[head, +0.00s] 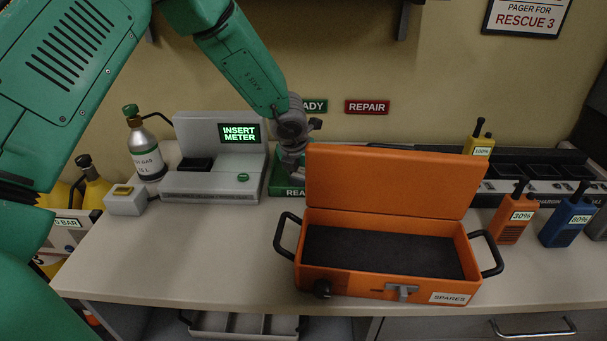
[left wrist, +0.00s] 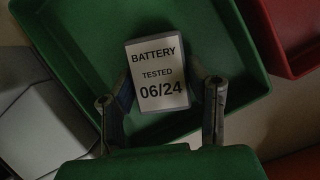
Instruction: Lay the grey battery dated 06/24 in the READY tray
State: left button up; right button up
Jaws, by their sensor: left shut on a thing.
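The battery (left wrist: 158,72) shows in the left wrist view with a white label reading "BATTERY TESTED 06/24". My left gripper (left wrist: 162,94) is shut on it, one finger on each side. The battery is within the outline of the green READY tray (left wrist: 85,45); I cannot tell whether it touches the floor. In the head view my left gripper (head: 292,163) reaches down at the READY tray (head: 285,191), behind the orange case's lid. The battery is hidden there. My right gripper is not in view.
An open, empty orange SPARES case (head: 385,288) stands in front, its raised lid (head: 390,180) covering part of the tray area. A grey meter console (head: 212,185) stands left of the tray. A red tray (left wrist: 296,30) lies beside it. Radios (head: 515,222) stand at the right.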

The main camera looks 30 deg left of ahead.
pick_arm(q)
jog(key=o, duration=1.3)
jog(key=shift+a, duration=0.15)
jog(key=p+v, duration=0.1)
jog(key=v, duration=1.1)
